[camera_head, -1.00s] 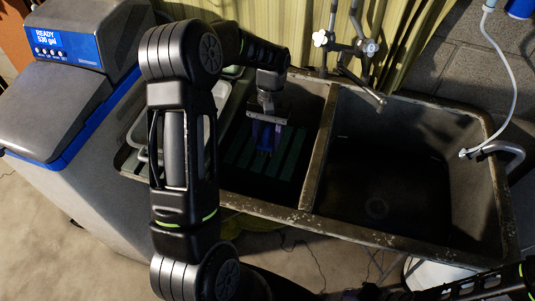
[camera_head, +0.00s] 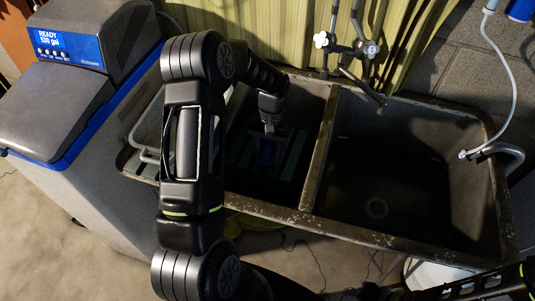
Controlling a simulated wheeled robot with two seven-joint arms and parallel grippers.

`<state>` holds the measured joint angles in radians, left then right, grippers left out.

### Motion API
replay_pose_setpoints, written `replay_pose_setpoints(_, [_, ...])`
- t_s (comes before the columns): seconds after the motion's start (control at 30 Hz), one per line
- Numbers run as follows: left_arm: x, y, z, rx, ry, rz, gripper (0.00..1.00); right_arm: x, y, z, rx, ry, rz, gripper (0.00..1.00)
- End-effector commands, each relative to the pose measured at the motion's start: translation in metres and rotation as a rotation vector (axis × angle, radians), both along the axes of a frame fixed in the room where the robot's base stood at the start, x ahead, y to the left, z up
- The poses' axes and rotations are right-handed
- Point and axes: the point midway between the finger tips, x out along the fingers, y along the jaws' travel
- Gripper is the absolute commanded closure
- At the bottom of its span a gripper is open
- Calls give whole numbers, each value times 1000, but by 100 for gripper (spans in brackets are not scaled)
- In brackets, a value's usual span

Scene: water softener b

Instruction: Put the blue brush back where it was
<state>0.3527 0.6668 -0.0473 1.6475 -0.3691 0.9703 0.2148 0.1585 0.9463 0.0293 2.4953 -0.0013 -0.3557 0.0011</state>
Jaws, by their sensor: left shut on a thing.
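My left gripper (camera_head: 269,143) reaches down into the left basin of the double sink (camera_head: 316,165). It is shut on the blue brush (camera_head: 266,154), a dark blue shape low in the shadowed basin. A greenish slatted piece (camera_head: 293,155) lies under and beside the brush on the basin floor. Shadow hides whether the brush touches it. My left arm covers the left part of the basin. My right arm enters at the bottom right corner, and its gripper cannot be made out.
The right basin (camera_head: 385,180) is empty with a drain. A faucet (camera_head: 350,50) stands behind the divider. A grey tray (camera_head: 148,135) sits at the sink's left end, beside the water softener (camera_head: 70,90). A pale hose (camera_head: 512,80) hangs at the right.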

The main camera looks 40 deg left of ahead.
Motion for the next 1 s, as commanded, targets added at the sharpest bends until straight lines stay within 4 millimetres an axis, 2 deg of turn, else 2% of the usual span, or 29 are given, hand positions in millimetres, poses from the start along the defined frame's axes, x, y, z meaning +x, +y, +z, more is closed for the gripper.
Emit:
replay_pose_setpoints(0.23, [0, 0, -4, 0, 0, 0, 100, 0, 0, -4, 0, 0, 0, 64])
replay_pose_setpoints(0.27, [0, 0, -4, 0, 0, 0, 54, 0, 0, -4, 0, 0, 0, 64])
replay_pose_setpoints(0.5, [0, 0, -3, 0, 1, 0, 35, 0, 0, -3, 0, 0, 0, 64])
replay_pose_setpoints(0.8, [0, 0, -1, 0, 1, 0, 33, 0, 0, -1, 0, 0, 0, 64])
replay_pose_setpoints(1.0, [4, 1, 13, 1, -3, 0, 33, 0, 0, -2, 0, 0, 0, 64])
